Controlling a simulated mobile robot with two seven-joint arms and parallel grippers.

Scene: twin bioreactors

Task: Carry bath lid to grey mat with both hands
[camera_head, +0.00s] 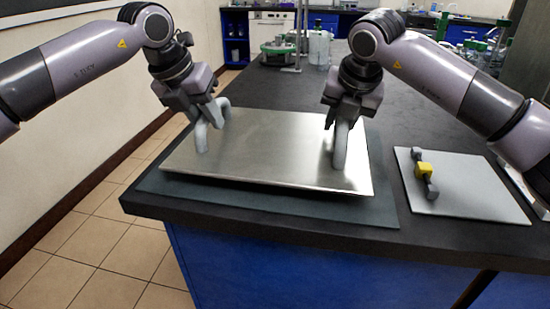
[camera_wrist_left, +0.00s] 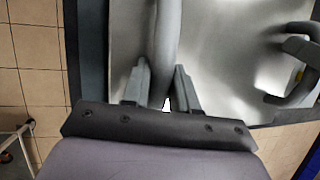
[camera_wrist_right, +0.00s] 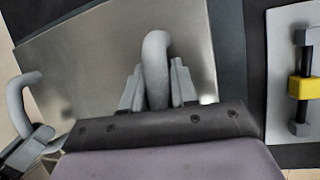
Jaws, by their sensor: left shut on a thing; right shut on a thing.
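The bath lid (camera_head: 270,150) is a flat, shiny metal plate with a grey bar handle near each end. In the head view it lies over the grey mat (camera_head: 270,202), whose border shows along the front and right side. A dark gap shows under its front edge; I cannot tell whether it touches the mat. My left gripper (camera_head: 205,112) is shut on the left handle (camera_wrist_left: 166,45), which passes between its fingers in the left wrist view. My right gripper (camera_head: 343,110) is shut on the right handle (camera_wrist_right: 156,65), also seen between its fingers in the right wrist view.
A pale square board (camera_head: 470,195) with a dark bar and yellow block (camera_head: 424,169) lies to the right of the mat. Green-topped glassware (camera_head: 280,50) stands at the far end of the dark bench (camera_head: 270,85). Tiled floor lies left of the bench.

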